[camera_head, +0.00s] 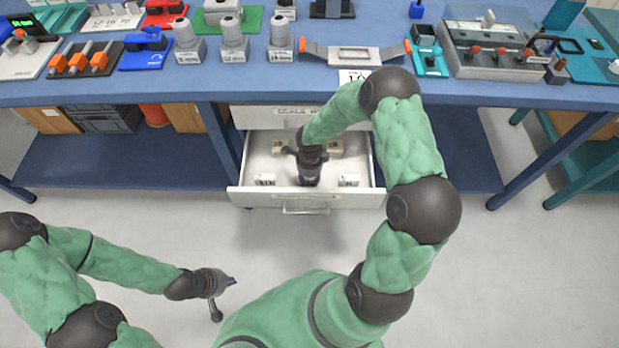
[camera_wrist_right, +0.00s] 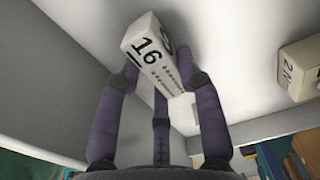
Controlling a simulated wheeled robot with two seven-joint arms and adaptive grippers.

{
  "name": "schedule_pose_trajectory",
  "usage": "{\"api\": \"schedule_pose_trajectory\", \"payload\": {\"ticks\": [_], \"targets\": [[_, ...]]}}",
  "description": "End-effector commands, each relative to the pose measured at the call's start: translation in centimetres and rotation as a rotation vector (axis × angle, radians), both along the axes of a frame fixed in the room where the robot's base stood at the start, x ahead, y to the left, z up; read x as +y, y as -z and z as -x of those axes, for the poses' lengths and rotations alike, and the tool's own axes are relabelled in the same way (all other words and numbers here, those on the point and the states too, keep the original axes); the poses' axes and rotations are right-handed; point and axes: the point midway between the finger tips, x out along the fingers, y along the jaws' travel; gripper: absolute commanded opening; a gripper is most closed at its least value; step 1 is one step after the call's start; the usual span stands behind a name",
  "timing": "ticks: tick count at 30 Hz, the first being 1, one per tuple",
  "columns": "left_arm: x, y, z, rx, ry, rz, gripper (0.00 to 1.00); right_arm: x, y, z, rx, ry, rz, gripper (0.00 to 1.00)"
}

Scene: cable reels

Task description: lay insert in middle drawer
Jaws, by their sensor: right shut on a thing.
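The open drawer (camera_head: 247,198) is pulled out below the bench and has a pale inside. My right gripper (camera_head: 309,168) reaches down into it from above. In the right wrist view my gripper (camera_wrist_right: 160,82) has its fingers around a white block marked 16 (camera_wrist_right: 146,46), shut on it. In the head view I cannot tell this block clearly from the others. Small labelled blocks stand near the drawer's front left (camera_head: 265,179), front right (camera_head: 349,179) and back right (camera_head: 335,147). My left gripper (camera_head: 225,297) is empty, fingers apart, over the floor.
A shut drawer front (camera_head: 263,114) is above the open one. The blue bench top (camera_head: 330,86) carries devices and a handled pale plate (camera_head: 354,56). A blue shelf (camera_head: 110,172) and bench legs flank the drawer. The floor in front is clear.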

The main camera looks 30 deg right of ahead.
Motion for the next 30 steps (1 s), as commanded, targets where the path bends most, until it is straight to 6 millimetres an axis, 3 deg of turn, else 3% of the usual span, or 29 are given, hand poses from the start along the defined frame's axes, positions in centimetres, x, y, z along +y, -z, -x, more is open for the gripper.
{"api": "schedule_pose_trajectory", "payload": {"ticks": [9, 10, 12, 23, 30], "targets": [[0.0, 0.2, 0.0, 0.0, 0.0, 0.0, 0.0, 0.0, 0.1, 0.0, -0.001, 0.0, 0.001, 0.04], [0.0, 0.2, 0.0, 0.0, 0.0, 0.0, 0.0, 0.0, 0.1, 0.0, -0.001, 0.0, 0.001, 0.45], [0.0, 0.2, 0.0, 0.0, 0.0, 0.0, 0.0, 0.0, 0.1, 0.0, -0.001, 0.0, 0.001, 0.64], [0.0, 0.2, 0.0, 0.0, 0.0, 0.0, 0.0, 0.0, 0.0, 0.0, -0.001, 0.0, 0.001, 0.64], [0.0, 0.2, 0.0, 0.0, 0.0, 0.0, 0.0, -0.1, -2.7, -0.1, -0.005, 0.001, 0.002, 0.64]]}}
